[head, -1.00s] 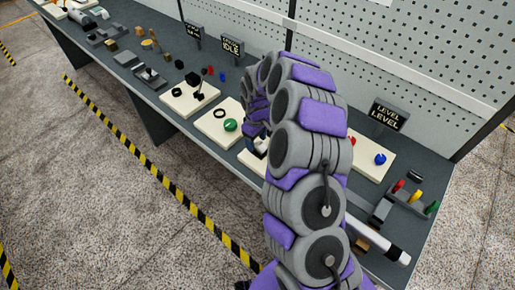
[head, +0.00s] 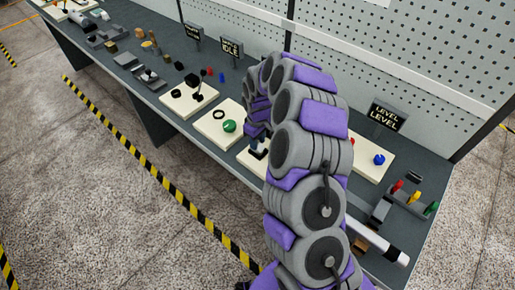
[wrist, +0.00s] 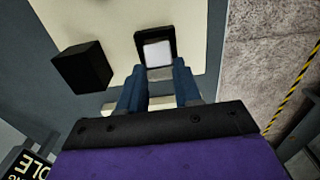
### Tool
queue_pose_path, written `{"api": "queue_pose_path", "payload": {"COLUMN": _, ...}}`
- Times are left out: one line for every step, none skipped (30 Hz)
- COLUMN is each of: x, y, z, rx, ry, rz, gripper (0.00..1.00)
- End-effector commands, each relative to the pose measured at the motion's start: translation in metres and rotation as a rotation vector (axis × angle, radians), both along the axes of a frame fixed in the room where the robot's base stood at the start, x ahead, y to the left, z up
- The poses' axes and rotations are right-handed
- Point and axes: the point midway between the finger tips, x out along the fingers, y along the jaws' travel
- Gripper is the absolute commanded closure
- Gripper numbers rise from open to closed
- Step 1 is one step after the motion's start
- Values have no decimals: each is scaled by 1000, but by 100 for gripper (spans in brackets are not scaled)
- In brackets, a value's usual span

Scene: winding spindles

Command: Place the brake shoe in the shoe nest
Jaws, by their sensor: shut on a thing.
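My gripper (wrist: 158,74) points down over a cream board (wrist: 108,30), its two blue fingers close together. A dark piece with a pale square face (wrist: 157,53) is between and just beyond the fingertips. I take it to be the brake shoe in the grip, but its shape is partly hidden. A black block (wrist: 82,68) stands on the board to the left, apart from the fingers. I cannot make out the shoe nest with certainty. In the head view my gripper (head: 257,148) is low over the board, mostly hidden by my arm.
A board with a green knob (head: 229,126) and one with a black lever (head: 199,97) lie to the left. A board with a blue knob (head: 379,159) lies to the right. The LEVEL sign (head: 387,117) stands behind. The bench edge is close in front.

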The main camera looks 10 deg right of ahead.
Motion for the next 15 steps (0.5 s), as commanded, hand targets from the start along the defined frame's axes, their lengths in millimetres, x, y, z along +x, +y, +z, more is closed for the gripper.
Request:
{"api": "queue_pose_path", "payload": {"x": 0, "y": 0, "z": -1, "rx": 0, "ry": 1, "rz": 0, "gripper": 100}}
{"api": "queue_pose_path", "payload": {"x": 0, "y": 0, "z": -1, "rx": 0, "ry": 1, "rz": 0, "gripper": 100}}
{"api": "queue_pose_path", "payload": {"x": 0, "y": 0, "z": -1, "rx": -1, "ry": 1, "rz": 0, "gripper": 100}}
{"api": "queue_pose_path", "payload": {"x": 0, "y": 0, "z": -1, "rx": -1, "ry": 1, "rz": 0, "gripper": 100}}
{"api": "queue_pose_path", "payload": {"x": 0, "y": 0, "z": -1, "rx": -1, "ry": 1, "rz": 0, "gripper": 100}}
{"api": "queue_pose_path", "payload": {"x": 0, "y": 0, "z": -1, "rx": -1, "ry": 1, "rz": 0, "gripper": 100}}
{"api": "queue_pose_path", "payload": {"x": 0, "y": 0, "z": 0, "rx": 0, "ry": 0, "rz": 0, "gripper": 100}}
{"api": "queue_pose_path", "payload": {"x": 0, "y": 0, "z": 1, "rx": -1, "ry": -1, "rz": 0, "gripper": 100}}
{"api": "queue_pose_path", "payload": {"x": 0, "y": 0, "z": 2, "rx": -1, "ry": -1, "rz": 0, "gripper": 100}}
{"api": "queue_pose_path", "payload": {"x": 0, "y": -1, "z": 4, "rx": -1, "ry": -1, "rz": 0, "gripper": 100}}
{"api": "queue_pose_path", "payload": {"x": 0, "y": -1, "z": 6, "rx": -1, "ry": -2, "rz": 0, "gripper": 100}}
{"api": "queue_pose_path", "payload": {"x": 0, "y": -1, "z": 9, "rx": -1, "ry": -2, "rz": -1, "gripper": 100}}
{"api": "queue_pose_path", "payload": {"x": 0, "y": -1, "z": 11, "rx": 0, "ry": -3, "rz": -1, "gripper": 100}}
{"api": "queue_pose_path", "payload": {"x": 0, "y": -1, "z": 14, "rx": 0, "ry": -3, "rz": -1, "gripper": 100}}
{"api": "queue_pose_path", "payload": {"x": 0, "y": -1, "z": 19, "rx": 0, "ry": -3, "rz": -2, "gripper": 100}}
